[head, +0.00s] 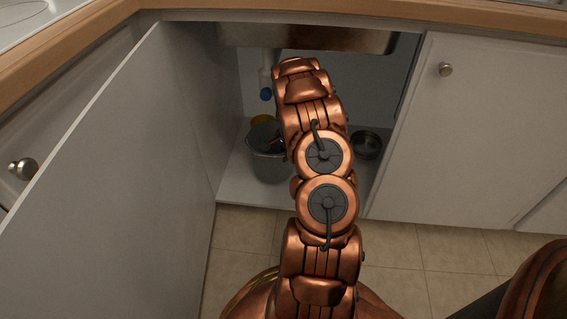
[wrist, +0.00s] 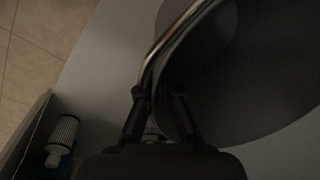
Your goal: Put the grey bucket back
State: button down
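The grey bucket (head: 268,165) stands on the floor of the open cabinet under the sink, left of my arm in the head view. My arm hides its right side. In the dark wrist view, the bucket (wrist: 255,85) fills the right, with its curved metal handle (wrist: 161,47) running down to my fingertips. My gripper (wrist: 158,95) has its two dark fingers apart, with the lower end of the handle at the left fingertip. The dim picture does not show whether the fingers touch it. In the head view my arm largely hides the gripper.
The left cabinet door (head: 110,190) stands open; the right door (head: 485,130) is shut. A metal pot (head: 366,144) stands right of my arm. The sink basin (head: 310,38) hangs overhead.

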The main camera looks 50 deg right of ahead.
aim_at(283, 165)
jog(key=shift+w, duration=0.35)
jog(key=shift+f+b, duration=1)
jog(key=shift+f, duration=0.85)
jog(key=c, duration=1.3)
grip_release()
